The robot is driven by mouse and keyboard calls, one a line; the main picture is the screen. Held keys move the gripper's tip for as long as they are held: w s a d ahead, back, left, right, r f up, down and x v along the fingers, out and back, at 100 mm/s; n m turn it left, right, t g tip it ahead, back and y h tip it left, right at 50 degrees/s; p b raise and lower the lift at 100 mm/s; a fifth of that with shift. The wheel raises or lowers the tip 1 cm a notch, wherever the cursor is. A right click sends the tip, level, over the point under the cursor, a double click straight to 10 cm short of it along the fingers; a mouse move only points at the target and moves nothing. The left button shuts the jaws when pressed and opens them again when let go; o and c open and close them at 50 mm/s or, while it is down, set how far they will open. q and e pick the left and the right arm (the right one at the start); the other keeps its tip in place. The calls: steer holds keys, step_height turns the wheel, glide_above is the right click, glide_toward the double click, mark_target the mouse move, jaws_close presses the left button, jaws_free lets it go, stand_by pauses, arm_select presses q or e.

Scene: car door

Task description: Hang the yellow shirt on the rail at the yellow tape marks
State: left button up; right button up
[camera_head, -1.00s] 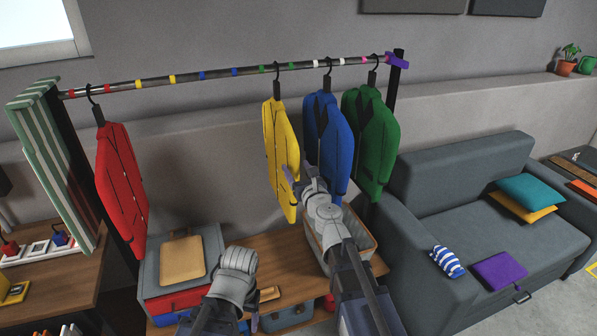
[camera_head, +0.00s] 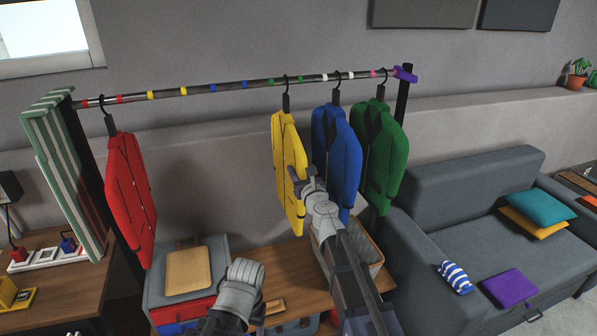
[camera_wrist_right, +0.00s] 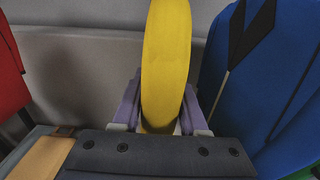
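The yellow shirt (camera_head: 286,150) hangs by a black hanger from the rail (camera_head: 228,85), with its hook between the two green tape marks. The two yellow tape marks (camera_head: 150,94) are further left on the rail, and no hanger is there. My right gripper (camera_head: 303,180) is at the shirt's lower half. In the right wrist view the yellow shirt (camera_wrist_right: 165,60) stands edge-on between its two fingers (camera_wrist_right: 160,105), which look open around it; contact is unclear. My left gripper (camera_head: 243,280) is low over the bench, its fingers hidden from view.
A red shirt (camera_head: 130,195) hangs at the left end. A blue shirt (camera_head: 337,150) hangs close to the yellow one, then a green shirt (camera_head: 382,150). Rail between red and yellow shirts is free. A grey case (camera_head: 165,293) and basket (camera_head: 372,262) stand below.

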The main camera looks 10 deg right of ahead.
jaws_close()
steer(key=shift+r, duration=0.1)
stand_by(0.4)
steer(key=shift+r+p, duration=0.25)
steer(key=shift+p, duration=0.15)
